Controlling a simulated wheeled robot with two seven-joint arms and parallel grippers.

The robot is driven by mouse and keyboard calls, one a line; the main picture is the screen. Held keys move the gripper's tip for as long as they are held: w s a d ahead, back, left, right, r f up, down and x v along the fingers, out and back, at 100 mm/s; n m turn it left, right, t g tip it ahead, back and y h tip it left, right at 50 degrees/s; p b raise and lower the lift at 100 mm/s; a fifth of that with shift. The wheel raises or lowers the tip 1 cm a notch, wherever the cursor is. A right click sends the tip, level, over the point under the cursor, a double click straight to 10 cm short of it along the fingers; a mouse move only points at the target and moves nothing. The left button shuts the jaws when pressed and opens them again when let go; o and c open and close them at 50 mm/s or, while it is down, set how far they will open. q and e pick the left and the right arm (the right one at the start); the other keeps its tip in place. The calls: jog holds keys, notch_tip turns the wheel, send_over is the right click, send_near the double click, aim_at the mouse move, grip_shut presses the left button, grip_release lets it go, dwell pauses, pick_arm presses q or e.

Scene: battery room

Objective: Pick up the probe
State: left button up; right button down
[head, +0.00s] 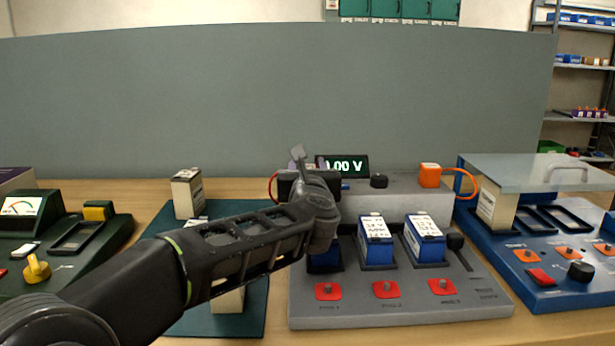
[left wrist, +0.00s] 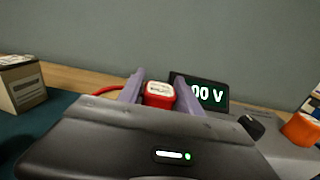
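A red probe (left wrist: 159,94) with a pale label on top shows in the left wrist view, between the two fingers of my left gripper (left wrist: 160,88). The fingers stand close on either side of it. I cannot tell whether they touch it. In the head view my left gripper (head: 298,170) is over the left end of the grey tester (head: 390,198) and hides the probe. A red cable (head: 271,186) curves out beside it. An orange probe (head: 429,175) with an orange cable sits at the tester's right end. My right gripper is in neither view.
Blue batteries (head: 376,243) stand in the tester's front slots, close to my left arm. A boxed battery (head: 186,194) stands on the teal mat (head: 250,318). A green device (head: 60,240) is at left, a blue one (head: 560,285) at right. A grey partition (head: 150,100) closes the back.

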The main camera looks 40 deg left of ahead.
pick_arm(q)
grip_shut()
dwell(0.3)
notch_tip(320, 180, up, 10)
jog(key=p, duration=0.4)
dwell(0.6)
